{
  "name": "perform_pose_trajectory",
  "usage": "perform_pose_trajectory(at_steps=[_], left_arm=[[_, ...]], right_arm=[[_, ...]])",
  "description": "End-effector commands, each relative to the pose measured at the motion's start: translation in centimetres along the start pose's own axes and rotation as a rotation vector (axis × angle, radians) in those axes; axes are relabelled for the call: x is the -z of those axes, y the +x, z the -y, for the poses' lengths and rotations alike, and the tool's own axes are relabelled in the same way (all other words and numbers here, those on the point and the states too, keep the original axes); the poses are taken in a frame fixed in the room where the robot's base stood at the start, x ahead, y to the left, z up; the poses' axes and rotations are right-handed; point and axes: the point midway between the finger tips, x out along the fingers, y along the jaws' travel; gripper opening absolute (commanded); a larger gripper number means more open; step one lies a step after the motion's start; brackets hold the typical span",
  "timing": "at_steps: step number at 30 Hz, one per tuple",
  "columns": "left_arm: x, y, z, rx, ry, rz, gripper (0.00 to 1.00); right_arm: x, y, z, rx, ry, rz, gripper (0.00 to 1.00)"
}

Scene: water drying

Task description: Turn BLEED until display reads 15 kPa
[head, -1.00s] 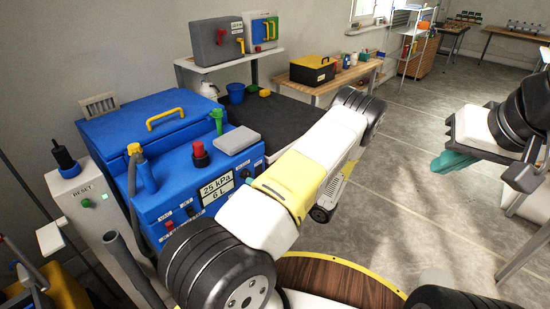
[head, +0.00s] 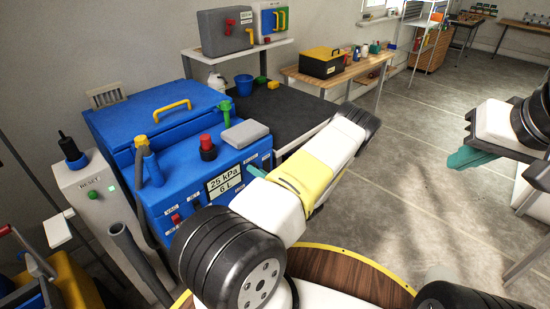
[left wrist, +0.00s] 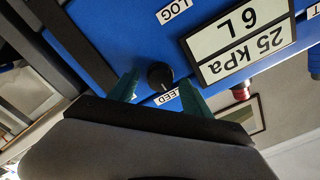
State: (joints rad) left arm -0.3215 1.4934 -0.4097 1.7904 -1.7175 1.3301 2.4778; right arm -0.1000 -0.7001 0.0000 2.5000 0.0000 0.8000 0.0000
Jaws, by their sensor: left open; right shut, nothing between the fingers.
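The blue machine (head: 240,155) has a display (head: 224,181) that reads 25 kPa with a second line in litres. The display (left wrist: 240,40) appears upside down in the left wrist view, reading 25 kPa and 6 L. There, the black BLEED knob (left wrist: 160,75) sits on the blue panel with its label (left wrist: 166,97) partly hidden. My left gripper (left wrist: 158,90) is open, its teal fingers on either side of the knob; contact is unclear. In the head view my left gripper (head: 257,172) is mostly hidden behind its arm, and the knob is hidden. My right gripper (head: 470,158) is shut and empty, away at the right.
A grey RESET box (head: 85,185) with a green button stands left of the machine. A red knob (head: 207,147) and a grey block (head: 245,132) are on its top. A toolbox (head: 323,63) stands on a wooden bench behind. Open floor lies to the right.

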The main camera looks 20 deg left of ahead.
Motion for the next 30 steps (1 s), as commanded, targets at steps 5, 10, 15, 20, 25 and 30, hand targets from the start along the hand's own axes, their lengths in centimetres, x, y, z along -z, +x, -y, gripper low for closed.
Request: perform_pose_trajectory(at_steps=[5, 10, 15, 20, 25, 30], left_arm=[[0.0, 0.03, 0.01, 0.0, 0.0, 0.0, 0.57], [0.0, 0.02, 0.02, 0.0, 0.0, 0.0, 0.27], [0.0, 0.01, 0.01, 0.0, 0.0, 0.001, 0.0], [-0.01, 0.0, 0.0, 0.0, 0.007, 0.001, 0.0], [-0.02, -0.01, 0.0, 0.0, 0.05, 0.001, 0.0], [-0.02, 0.0, 0.02, 0.0, 0.147, 0.0, 0.0]], right_arm=[[0.0, 0.0, 0.0, 0.0, 0.0, 0.0, 0.0], [0.0, 0.0, 0.0, 0.0, 0.0, 0.0, 0.0], [0.0, 0.0, 0.0, 0.0, 0.0, 0.0, 0.0], [0.0, 0.0, 0.0, 0.0, 0.0, 0.0, 0.0], [0.0, 0.0, 0.0, 0.0, 0.0, 0.0, 0.0], [0.0, 0.0, 0.0, 0.0, 0.0, 0.0, 0.0]])
